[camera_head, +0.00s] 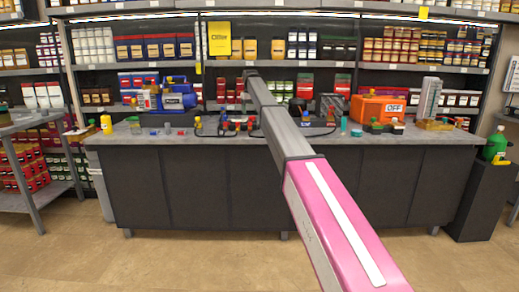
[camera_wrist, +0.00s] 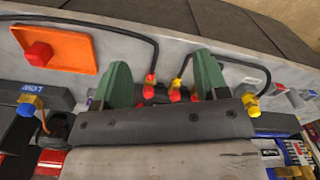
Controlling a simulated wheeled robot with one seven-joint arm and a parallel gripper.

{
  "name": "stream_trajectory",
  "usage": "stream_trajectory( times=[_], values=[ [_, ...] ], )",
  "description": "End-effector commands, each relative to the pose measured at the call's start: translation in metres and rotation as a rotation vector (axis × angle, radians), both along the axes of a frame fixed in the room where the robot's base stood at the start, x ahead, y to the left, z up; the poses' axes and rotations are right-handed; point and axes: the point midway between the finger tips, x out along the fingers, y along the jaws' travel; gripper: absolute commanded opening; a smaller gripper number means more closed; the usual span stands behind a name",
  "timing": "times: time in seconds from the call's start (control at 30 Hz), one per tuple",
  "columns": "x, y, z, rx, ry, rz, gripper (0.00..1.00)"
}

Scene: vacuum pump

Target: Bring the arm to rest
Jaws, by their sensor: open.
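My gripper (camera_wrist: 161,60) is open, with its two green fingers spread apart in the wrist view. No object is held between them. Red and yellow hose fittings (camera_wrist: 174,95) show beyond the gap between the fingers, over the bench. In the head view my arm reaches forward over the workbench (camera_head: 290,140). The gripper itself cannot be clearly made out there.
On the bench stand a blue pump (camera_head: 178,95), hose fittings (camera_head: 235,124) and an orange unit (camera_head: 378,108) marked OFF. Black hoses (camera_wrist: 140,37) run along the bench. A green bottle (camera_head: 495,145) stands at right. Shelves of goods are behind. The floor in front is clear.

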Motion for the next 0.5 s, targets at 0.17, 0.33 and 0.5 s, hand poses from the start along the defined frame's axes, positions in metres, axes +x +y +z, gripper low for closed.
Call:
stream_trajectory(
  times=[0.17, 0.33, 0.5],
  values=[
    [-0.013, -0.010, -0.024, 0.000, 0.001, -0.012, 0.67],
    [-0.027, -0.021, -0.050, -0.001, 0.002, -0.026, 0.67],
    [-0.050, -0.039, -0.089, -0.001, 0.002, -0.047, 0.67]
  ],
)
